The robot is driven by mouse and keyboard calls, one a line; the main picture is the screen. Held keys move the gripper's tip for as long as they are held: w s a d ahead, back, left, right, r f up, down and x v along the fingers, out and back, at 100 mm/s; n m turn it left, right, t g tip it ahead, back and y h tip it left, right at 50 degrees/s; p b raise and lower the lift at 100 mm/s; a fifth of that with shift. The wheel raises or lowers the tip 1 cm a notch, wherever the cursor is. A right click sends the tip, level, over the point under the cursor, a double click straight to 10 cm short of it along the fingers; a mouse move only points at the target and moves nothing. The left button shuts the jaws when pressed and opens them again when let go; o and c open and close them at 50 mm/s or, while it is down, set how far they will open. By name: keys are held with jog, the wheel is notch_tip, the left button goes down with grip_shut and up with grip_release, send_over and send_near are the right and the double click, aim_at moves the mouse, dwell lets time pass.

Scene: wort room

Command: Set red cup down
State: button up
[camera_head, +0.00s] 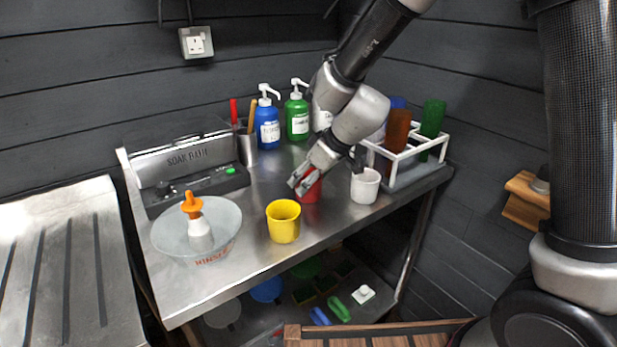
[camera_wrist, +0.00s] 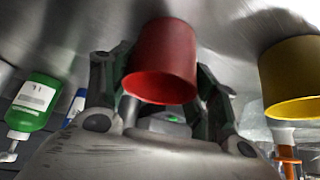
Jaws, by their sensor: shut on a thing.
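The red cup (camera_head: 311,188) is at my gripper (camera_head: 302,181) over the steel table, between the yellow cup (camera_head: 283,221) and the white cup (camera_head: 364,186). In the wrist view the red cup (camera_wrist: 163,62) sits between the two fingers of my gripper (camera_wrist: 160,85), which is shut on it. The yellow cup (camera_wrist: 292,78) stands apart from it there. My gripper hides part of the red cup in the head view. I cannot tell whether its base touches the table.
The steel table (camera_head: 250,270) has bare room along its front. A rinse bowl (camera_head: 165,237) holding an orange-topped bottle is at left, by the soak bath (camera_head: 190,156). Blue (camera_head: 267,127) and green (camera_head: 297,117) pump bottles stand behind. A white rack (camera_head: 403,156) holds bottles at right.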

jog(key=shift+f, duration=0.1)
jog(key=o, duration=1.1)
jog(key=shift+r, duration=0.35)
jog(key=v, duration=1.2)
jog(key=s+d+r+m+h, duration=0.1)
jog(key=s+d+r+m, duration=0.15)
jog(key=d, duration=0.45)
jog(key=s+d+r+m+h, duration=0.1)
jog(key=s+d+r+m, duration=0.15)
jog(key=d, duration=0.55)
jog(key=s+d+m+h, duration=0.1)
jog(key=s+d, duration=0.4)
jog(key=s+d+m+h, duration=0.1)
jog(key=s+d+m, duration=0.1)
jog(key=s+d, duration=0.2)
jog(key=s+d+m+h, duration=0.1)
jog(key=s+d+m, duration=0.1)
jog(key=s+d, duration=0.3)
jog(key=shift+s+d+r, duration=0.25)
jog(key=shift+s+d, duration=0.1)
jog(key=shift+s, duration=0.05)
